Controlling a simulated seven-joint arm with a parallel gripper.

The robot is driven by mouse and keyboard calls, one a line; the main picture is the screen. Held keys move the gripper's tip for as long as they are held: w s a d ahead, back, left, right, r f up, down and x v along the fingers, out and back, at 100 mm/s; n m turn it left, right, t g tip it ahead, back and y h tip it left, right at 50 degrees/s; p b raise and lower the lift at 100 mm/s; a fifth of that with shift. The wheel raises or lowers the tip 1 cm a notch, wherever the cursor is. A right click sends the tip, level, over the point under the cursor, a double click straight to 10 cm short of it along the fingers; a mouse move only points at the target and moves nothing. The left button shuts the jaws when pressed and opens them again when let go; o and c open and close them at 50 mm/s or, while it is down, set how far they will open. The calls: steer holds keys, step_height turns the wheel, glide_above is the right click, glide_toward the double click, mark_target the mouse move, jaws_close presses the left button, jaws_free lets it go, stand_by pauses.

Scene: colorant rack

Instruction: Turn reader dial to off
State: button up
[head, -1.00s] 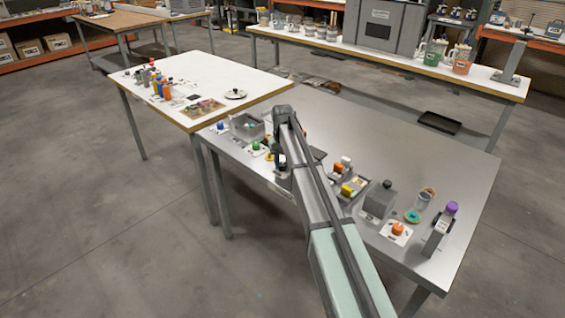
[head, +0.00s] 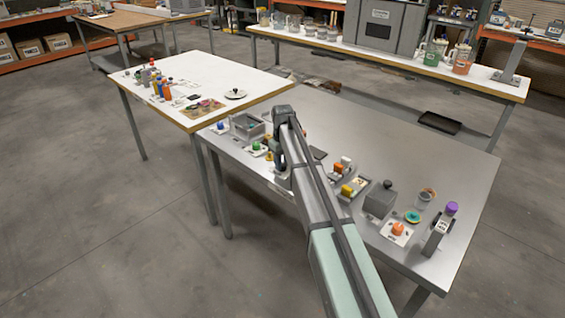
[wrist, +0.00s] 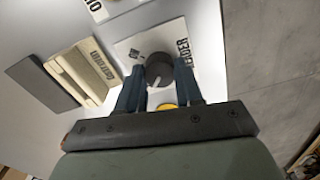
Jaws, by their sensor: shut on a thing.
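The reader dial (wrist: 159,68) is a dark round knob with a white pointer mark. It stands on a white plate (wrist: 135,47) printed "READER", with a shorter word at its upper left. In the wrist view the pointer mark is toward the lower left of the knob. My gripper (wrist: 158,80) is over the plate, one dark blue finger on each side of the knob, shut on it.
A yellow round thing (wrist: 167,106) lies close beside the knob, partly hidden by my gripper. A tan labelled block (wrist: 85,72) and a dark flat slab (wrist: 38,84) lie to the left. On the metal table (head: 420,165) a grey box (head: 380,200) and an orange knob (head: 398,229) stand to the right.

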steer(key=o, duration=1)
steer(key=shift+o, duration=0.2)
step_height(320, 180, up, 14)
steer(key=shift+f, duration=0.1)
